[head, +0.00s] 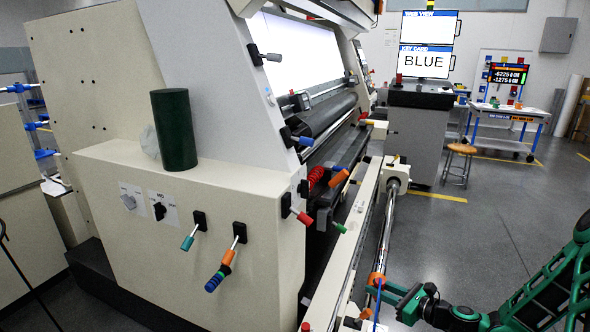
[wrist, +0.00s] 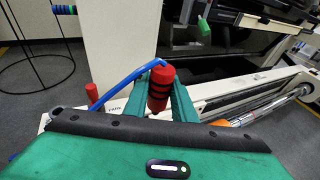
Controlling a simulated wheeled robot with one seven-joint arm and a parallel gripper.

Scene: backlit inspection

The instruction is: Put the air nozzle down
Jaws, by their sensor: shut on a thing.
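The air nozzle (wrist: 160,82) shows in the wrist view as a red cylinder with dark bands. A blue hose (wrist: 127,80) bends from its top down to the left. My gripper (wrist: 159,104) has its two green fingers on either side of the nozzle, shut on it. The nozzle's lower end is hidden behind my gripper's body. In the head view my gripper (head: 384,291) is at the lower right, beside the near end of the machine's long rail. A thin blue hose shows there too; the nozzle itself is hard to make out among small orange parts.
A cream rail with a shiny roller (head: 384,232) runs along the machine (head: 180,225) close to my gripper. A red knob (wrist: 92,93) and a small label (wrist: 113,108) are left of the nozzle. A wire stand (wrist: 38,62) is farther left. Open floor (head: 480,230) lies to the right.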

